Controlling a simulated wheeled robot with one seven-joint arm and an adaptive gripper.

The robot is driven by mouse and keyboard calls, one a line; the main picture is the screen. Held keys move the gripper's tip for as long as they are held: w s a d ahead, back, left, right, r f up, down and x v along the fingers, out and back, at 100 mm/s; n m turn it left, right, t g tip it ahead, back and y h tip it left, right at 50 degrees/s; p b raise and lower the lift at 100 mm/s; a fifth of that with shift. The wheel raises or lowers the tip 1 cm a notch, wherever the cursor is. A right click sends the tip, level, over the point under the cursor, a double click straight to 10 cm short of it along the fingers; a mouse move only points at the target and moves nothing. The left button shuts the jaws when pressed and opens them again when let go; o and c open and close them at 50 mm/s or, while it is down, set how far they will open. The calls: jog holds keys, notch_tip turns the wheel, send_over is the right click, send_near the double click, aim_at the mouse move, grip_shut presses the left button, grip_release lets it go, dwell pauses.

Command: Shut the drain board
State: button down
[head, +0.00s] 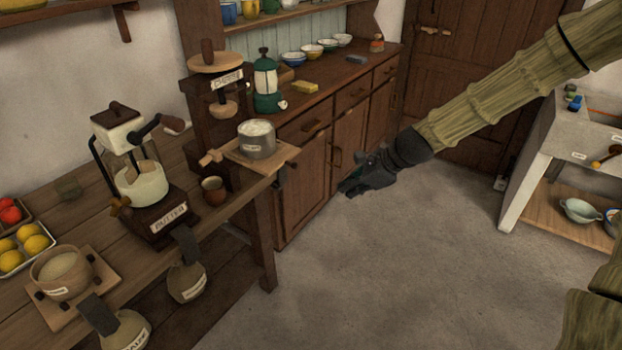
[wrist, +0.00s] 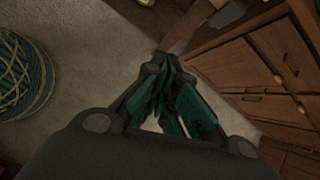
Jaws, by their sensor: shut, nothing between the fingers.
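My gripper (head: 350,188) is shut and empty, low in front of the brown cabinet's doors (head: 322,170) and above the grey floor. In the wrist view my gripper (wrist: 162,62) shows its dark fingers closed together, pointing toward the floor and the foot of some furniture. I cannot pick out the drain board for certain. A pale stone sink unit (head: 570,150) stands at the right edge of the head view, partly cut off, well apart from my gripper. Whether a board there stands open or shut cannot be told.
A wooden bench (head: 50,190) with a butter churn (head: 140,190), a pot (head: 256,140) and fruit fills the left. A closed brown door (head: 465,85) is at the back. A striped basket (wrist: 22,75) stands left in the wrist view. The middle floor (head: 380,270) is clear.

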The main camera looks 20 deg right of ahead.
notch_tip(320, 180, up, 6)
jog(key=w+m+t+y+b, duration=0.1)
jog(key=w+m+y, duration=0.1)
jog(key=w, duration=0.1)
jog(key=w+r+x, duration=0.1)
jog(key=x, duration=1)
jog(key=shift+w+a+r, duration=0.3)
jog(key=shift+w+a, duration=0.05)
jog(key=shift+a, duration=0.15)
